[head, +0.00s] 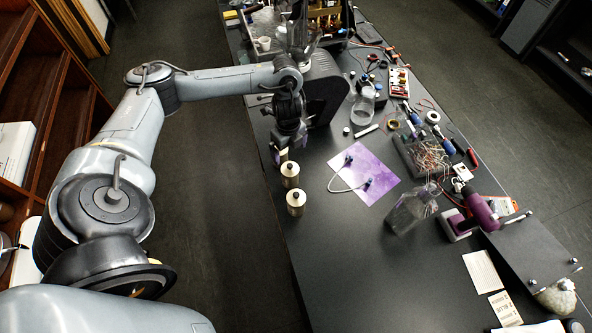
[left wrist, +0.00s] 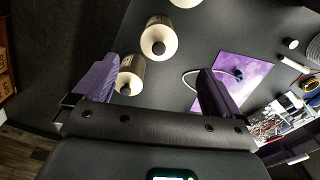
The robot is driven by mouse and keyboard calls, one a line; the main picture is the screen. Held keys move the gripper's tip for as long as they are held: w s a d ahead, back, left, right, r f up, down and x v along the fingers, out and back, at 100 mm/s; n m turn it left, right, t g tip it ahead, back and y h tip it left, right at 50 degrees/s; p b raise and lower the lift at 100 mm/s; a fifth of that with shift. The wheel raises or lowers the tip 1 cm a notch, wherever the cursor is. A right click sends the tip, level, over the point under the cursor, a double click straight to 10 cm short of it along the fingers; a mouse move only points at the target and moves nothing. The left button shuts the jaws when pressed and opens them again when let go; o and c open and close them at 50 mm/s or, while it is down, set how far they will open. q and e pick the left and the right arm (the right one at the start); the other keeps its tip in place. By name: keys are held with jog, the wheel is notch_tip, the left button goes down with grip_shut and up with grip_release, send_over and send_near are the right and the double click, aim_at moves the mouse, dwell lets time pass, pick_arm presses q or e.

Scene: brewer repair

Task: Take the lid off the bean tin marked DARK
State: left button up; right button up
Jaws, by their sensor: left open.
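Small cream tins with dark round knobs on their lids stand near the table's left edge. In the head view I see a middle tin (head: 290,175) and a near tin (head: 296,204); a third is partly hidden by my left gripper (head: 282,153). The left wrist view shows one tin (left wrist: 130,76) close to the left finger, another (left wrist: 159,38) beyond it, and a third (left wrist: 185,2) cut by the top edge. No DARK marking is readable. My left gripper (left wrist: 158,70) is open, fingers apart, above the tins, with nothing held. My right gripper is out of view.
A purple sheet (head: 378,160) with a white cable lies right of the tins. A clear bottle (head: 411,209), a bin of wires (head: 427,157) and tools crowd the right side. A dark machine (head: 328,90) stands behind. The near-left tabletop is clear.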

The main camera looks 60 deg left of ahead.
aim_at(290, 165)
pick_arm(q)
notch_tip(290, 165, down, 4)
jog(key=shift+r+b, duration=0.2)
jog(key=shift+b, duration=0.35)
jog(key=f, duration=0.2)
jog(key=f+p, duration=0.1)
jog(key=f, duration=0.1)
jog(key=shift+s+d, duration=0.1)
jog(key=shift+d, duration=0.2)
jog(key=shift+f, duration=0.65)
jog(key=c, duration=1.1)
jog(key=shift+r, duration=0.2)
